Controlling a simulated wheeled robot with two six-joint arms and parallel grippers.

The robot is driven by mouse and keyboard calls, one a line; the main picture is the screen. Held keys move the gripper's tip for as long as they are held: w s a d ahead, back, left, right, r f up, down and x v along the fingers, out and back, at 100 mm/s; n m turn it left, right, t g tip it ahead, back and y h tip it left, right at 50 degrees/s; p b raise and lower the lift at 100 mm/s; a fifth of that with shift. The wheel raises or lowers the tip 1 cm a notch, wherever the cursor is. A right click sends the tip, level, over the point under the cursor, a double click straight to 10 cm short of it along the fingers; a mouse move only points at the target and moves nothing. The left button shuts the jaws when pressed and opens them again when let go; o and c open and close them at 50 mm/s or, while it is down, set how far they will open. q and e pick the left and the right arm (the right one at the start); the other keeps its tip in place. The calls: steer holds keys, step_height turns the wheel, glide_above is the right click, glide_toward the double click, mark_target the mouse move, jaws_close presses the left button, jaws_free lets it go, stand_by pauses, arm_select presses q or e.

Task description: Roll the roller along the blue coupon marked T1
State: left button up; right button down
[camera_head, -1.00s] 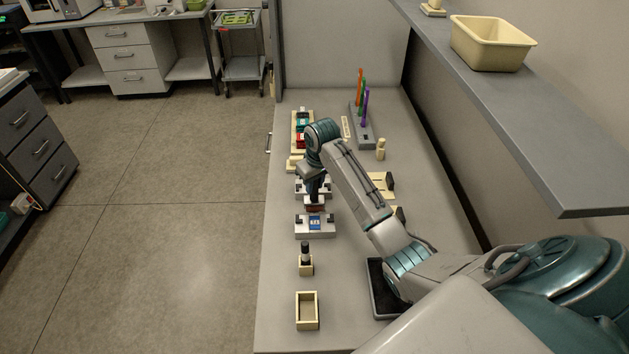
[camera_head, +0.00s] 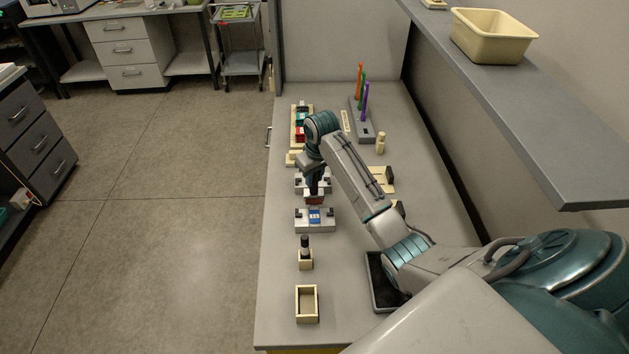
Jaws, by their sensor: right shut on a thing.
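The blue coupon (camera_head: 314,215) lies on a pale fixture (camera_head: 328,226) with dark end blocks, near the left edge of the bench. Its T1 mark is too small to read. My right gripper (camera_head: 314,192) points down just beyond the coupon in the picture. It is shut on a dark reddish-brown thing, apparently the roller (camera_head: 315,200). The roller shows close to the coupon's far side; I cannot tell whether they touch. A similar fixture (camera_head: 299,184) stands behind, partly hidden by my gripper. My left gripper is not in view.
A cream holder with a black-topped piece (camera_head: 305,258) and an open cream box (camera_head: 306,304) stand nearer. A black tray (camera_head: 379,284) lies beside my arm. A rack with coloured rods (camera_head: 362,128) stands farther back. A shelf (camera_head: 520,120) overhangs the right side.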

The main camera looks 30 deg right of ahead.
steer(key=shift+w+d, duration=0.2)
steer(key=shift+w, duration=0.1)
steer(key=shift+w+d+b, duration=0.2)
steer(key=shift+w+d, duration=0.2)
steer(key=shift+w, duration=0.2)
steer(key=shift+w+d+b, duration=0.2)
steer(key=shift+w+d, duration=0.15)
steer(key=shift+w, duration=0.25)
steer(key=shift+w+d+b, duration=0.25)
steer(key=shift+w+d, duration=0.15)
steer(key=shift+w, duration=0.25)
steer(key=shift+w+d+b, duration=0.2)
steer(key=shift+w+d, duration=0.2)
steer(key=shift+w, duration=0.25)
step_height(320, 180, up, 7)
steer(key=p, duration=0.2)
